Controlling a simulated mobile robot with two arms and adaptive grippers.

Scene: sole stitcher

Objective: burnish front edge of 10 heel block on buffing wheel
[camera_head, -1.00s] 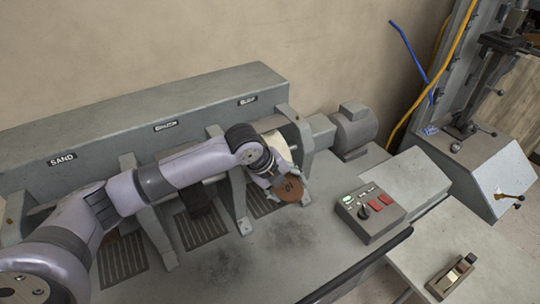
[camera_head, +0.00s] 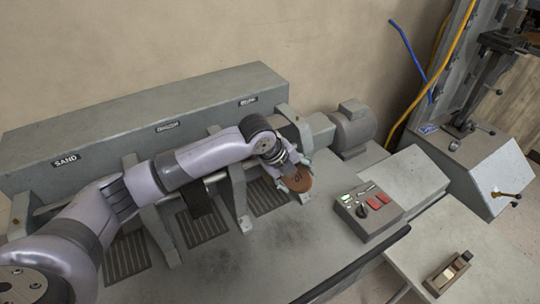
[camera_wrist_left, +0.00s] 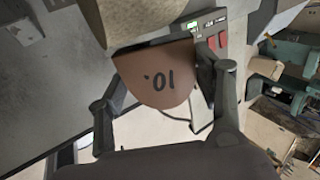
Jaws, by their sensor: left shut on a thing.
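The brown heel block (camera_head: 299,181), marked 10, is held at the right end of the machine. It also shows in the left wrist view (camera_wrist_left: 165,82), with its rounded end toward me and its straight edge away. My left gripper (camera_head: 293,171) is shut on its two sides; both fingers (camera_wrist_left: 160,78) show in the wrist view. A large beige rounded surface, seemingly the buffing wheel (camera_wrist_left: 145,18), lies just beyond the straight edge. I cannot tell whether they touch. In the head view my arm hides the wheel. My right gripper is not in view.
A control box (camera_head: 370,210) with red buttons and a green light sits right of the block. A motor (camera_head: 353,128) stands behind it. The grey machine housing (camera_head: 120,118) runs along the wall. A small plane-like tool (camera_head: 449,272) lies on the right-hand table.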

